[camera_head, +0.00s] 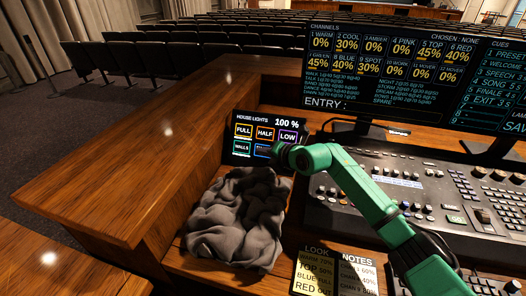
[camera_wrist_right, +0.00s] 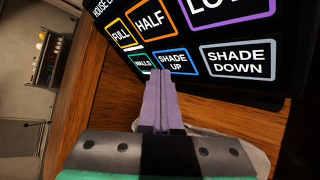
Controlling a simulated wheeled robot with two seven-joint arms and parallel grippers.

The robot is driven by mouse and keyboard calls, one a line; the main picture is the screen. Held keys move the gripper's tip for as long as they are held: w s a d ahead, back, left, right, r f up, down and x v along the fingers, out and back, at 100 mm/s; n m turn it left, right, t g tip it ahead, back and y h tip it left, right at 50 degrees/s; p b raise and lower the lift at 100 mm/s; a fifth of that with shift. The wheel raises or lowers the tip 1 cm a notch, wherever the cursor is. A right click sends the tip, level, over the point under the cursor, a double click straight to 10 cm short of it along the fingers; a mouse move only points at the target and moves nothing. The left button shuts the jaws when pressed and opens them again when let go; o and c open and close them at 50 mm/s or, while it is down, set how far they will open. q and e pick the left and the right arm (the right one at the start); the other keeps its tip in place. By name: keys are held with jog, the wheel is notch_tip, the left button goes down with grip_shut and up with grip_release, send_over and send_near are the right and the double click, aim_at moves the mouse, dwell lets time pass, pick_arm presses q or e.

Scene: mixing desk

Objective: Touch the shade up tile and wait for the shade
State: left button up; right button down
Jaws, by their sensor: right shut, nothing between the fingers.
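The shade up tile (camera_wrist_right: 176,62) is a blue-outlined button on the black house lights touch panel (camera_head: 284,119). In the head view the tile (camera_head: 261,149) is partly hidden by my right gripper (camera_head: 276,152). In the right wrist view my right gripper (camera_wrist_right: 160,73) is shut and empty, its purple fingertips overlapping the tile's lower left edge. I cannot tell whether they touch the glass. The panel reads 100 %. My left gripper is not in view. I cannot make out a shade.
A crumpled grey cloth (camera_head: 236,222) lies below the panel. A mixing console (camera_head: 430,190) and a channel monitor (camera_head: 410,75) stand to the right. Note sheets (camera_head: 316,272) lie at the front. The wooden desk ledge (camera_head: 130,190) on the left is clear.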

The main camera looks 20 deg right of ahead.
jog(key=shift+w+d+f+b, duration=0.2)
jog(key=shift+w+b, duration=0.1)
jog(key=shift+w, duration=0.05)
